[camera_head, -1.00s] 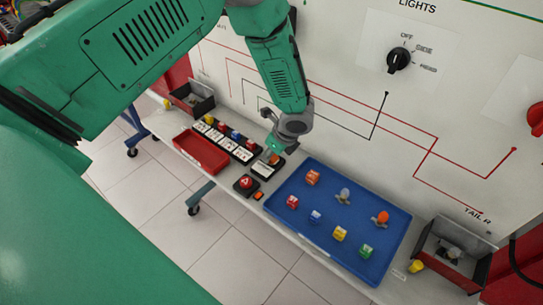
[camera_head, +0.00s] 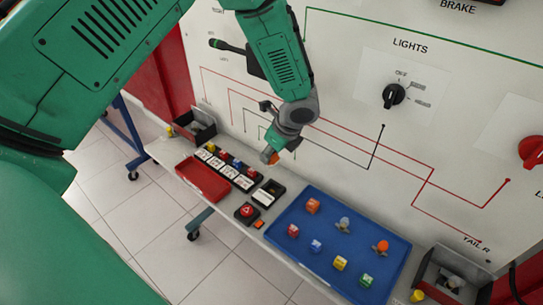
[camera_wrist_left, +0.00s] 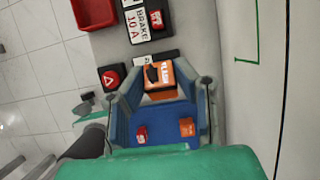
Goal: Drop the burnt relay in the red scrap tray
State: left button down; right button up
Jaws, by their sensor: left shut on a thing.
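My left gripper (camera_head: 272,154) is shut on an orange relay with a dark mark, the burnt relay (camera_head: 269,158), held above the bench in front of the panel. In the left wrist view the relay (camera_wrist_left: 158,79) sits between the two fingers, its dark mark facing the camera. The red scrap tray (camera_head: 204,181) lies empty on the bench, left of and below the gripper in the head view. Its corner shows at the top left of the wrist view (camera_wrist_left: 94,12). A black socket block (camera_head: 269,192) lies below the gripper. My right gripper is not in view.
A row of labelled fuse blocks (camera_head: 226,167) stands beside the red tray. A red button box (camera_head: 246,212) sits near the front edge. A blue tray (camera_head: 320,262) with several coloured parts lies to the right. Open bins stand at both ends; the upright panel (camera_head: 340,110) rises behind.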

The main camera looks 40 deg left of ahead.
pick_arm(q)
jog(key=shift+r+p, duration=1.9)
jog(key=shift+r, duration=0.3)
